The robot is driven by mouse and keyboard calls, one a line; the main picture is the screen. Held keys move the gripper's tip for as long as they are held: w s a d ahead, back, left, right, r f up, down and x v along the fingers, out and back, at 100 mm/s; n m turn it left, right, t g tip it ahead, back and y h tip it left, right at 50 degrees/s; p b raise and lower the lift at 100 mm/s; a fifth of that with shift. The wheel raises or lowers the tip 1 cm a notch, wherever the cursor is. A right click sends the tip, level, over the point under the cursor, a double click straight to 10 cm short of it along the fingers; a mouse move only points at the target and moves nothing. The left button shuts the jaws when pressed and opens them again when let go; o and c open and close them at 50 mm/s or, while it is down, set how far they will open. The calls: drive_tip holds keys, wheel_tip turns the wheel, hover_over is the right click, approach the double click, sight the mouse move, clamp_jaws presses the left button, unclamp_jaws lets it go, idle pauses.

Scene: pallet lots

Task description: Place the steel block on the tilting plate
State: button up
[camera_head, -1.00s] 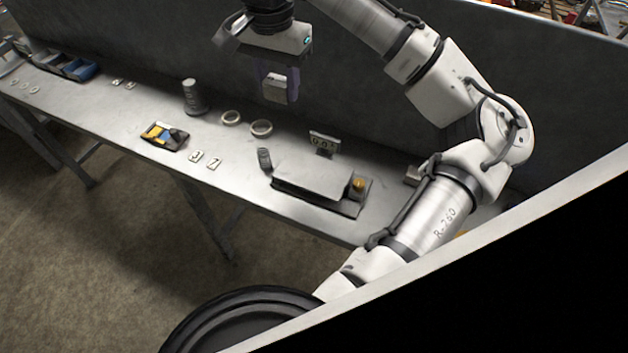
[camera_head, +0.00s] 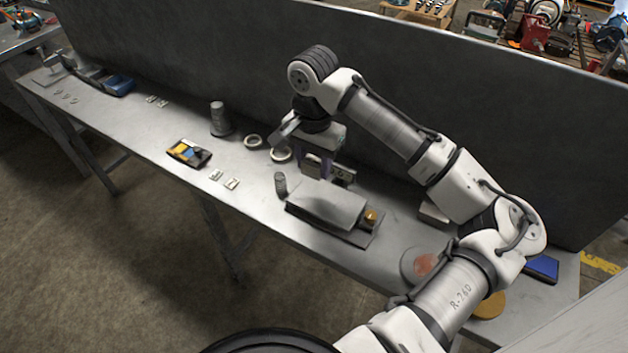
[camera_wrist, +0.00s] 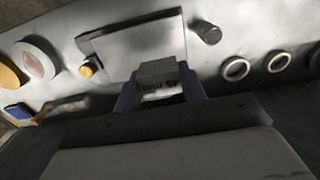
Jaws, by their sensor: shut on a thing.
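My gripper (camera_head: 312,170) is shut on the steel block (camera_wrist: 158,72), a small grey block with dark "45 mm" lettering, held between the two fingers in the wrist view. The tilting plate (camera_head: 327,203) is a flat grey plate on a dark base with an orange-yellow knob (camera_head: 371,216) at its right end. It also shows in the wrist view (camera_wrist: 128,42), just beyond the block. In the head view the gripper is behind the plate and above the bench; the block is hardly visible there. The exact height gap cannot be told.
A dark upright cylinder (camera_head: 280,184) is at the plate's left. Two rings (camera_head: 253,141), a stacked cylinder (camera_head: 220,118) and a coloured tray (camera_head: 189,153) lie further left. A dark wall (camera_head: 200,60) backs the bench.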

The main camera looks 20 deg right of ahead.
sight(314, 194)
drive_tip(key=shift+f+p, duration=0.35)
drive_tip(key=shift+f, duration=2.95)
drive_tip(key=shift+f, duration=0.2)
drive_tip(key=o, duration=1.2)
drive_tip(key=shift+r, duration=0.1)
